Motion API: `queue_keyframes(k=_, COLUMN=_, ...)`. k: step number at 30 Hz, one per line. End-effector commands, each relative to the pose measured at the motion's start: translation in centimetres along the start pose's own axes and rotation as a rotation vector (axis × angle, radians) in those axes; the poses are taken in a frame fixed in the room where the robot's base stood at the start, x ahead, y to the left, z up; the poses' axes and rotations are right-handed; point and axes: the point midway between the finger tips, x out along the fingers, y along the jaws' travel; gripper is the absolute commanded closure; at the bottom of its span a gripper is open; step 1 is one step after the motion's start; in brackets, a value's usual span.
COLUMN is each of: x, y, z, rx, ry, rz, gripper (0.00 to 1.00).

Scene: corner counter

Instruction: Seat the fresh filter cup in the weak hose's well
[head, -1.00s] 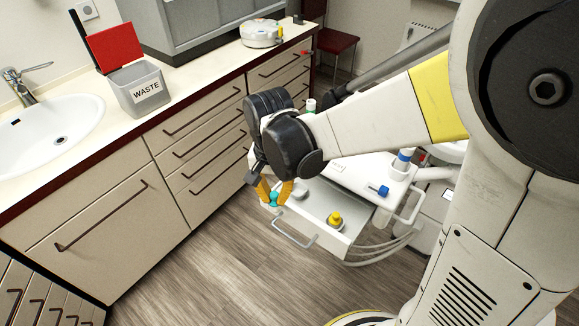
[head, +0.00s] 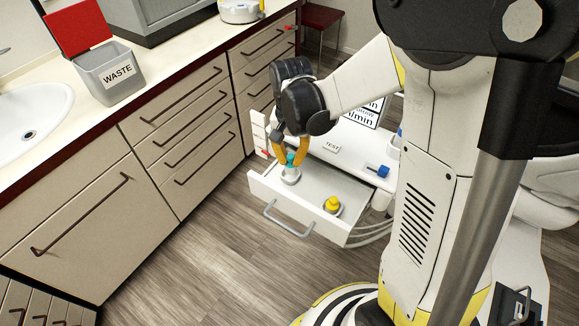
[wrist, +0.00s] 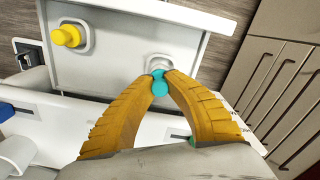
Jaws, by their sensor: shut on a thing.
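My gripper (head: 291,157) is shut on a small teal filter cup (wrist: 159,87), held between its two orange-yellow fingertips. In the head view the teal cup (head: 291,158) lines up over a pale round well (head: 291,176) in the left part of the open white drawer. In the wrist view this well (wrist: 160,61) lies right beside the cup; I cannot tell whether they touch. A yellow cup (head: 333,203) sits in the drawer's other well, and it also shows in the wrist view (wrist: 66,36). The fingers hide part of the teal cup.
The open drawer (head: 294,212) has a front handle. A white top marked TEST (head: 331,148) with a blue fitting (head: 377,170) lies behind it. A counter with a red-lidded waste bin (head: 110,73) runs along the left. The floor before the drawer is clear.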

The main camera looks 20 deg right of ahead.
Motion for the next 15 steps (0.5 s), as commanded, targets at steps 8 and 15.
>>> queue_keyframes(k=8, x=3.7, y=-0.1, z=0.0, rx=-0.001, ry=0.0, rz=0.0, gripper=1.0)
queue_keyframes(k=15, x=3.6, y=-0.1, z=0.0, rx=-0.001, ry=0.0, rz=0.0, gripper=1.0)
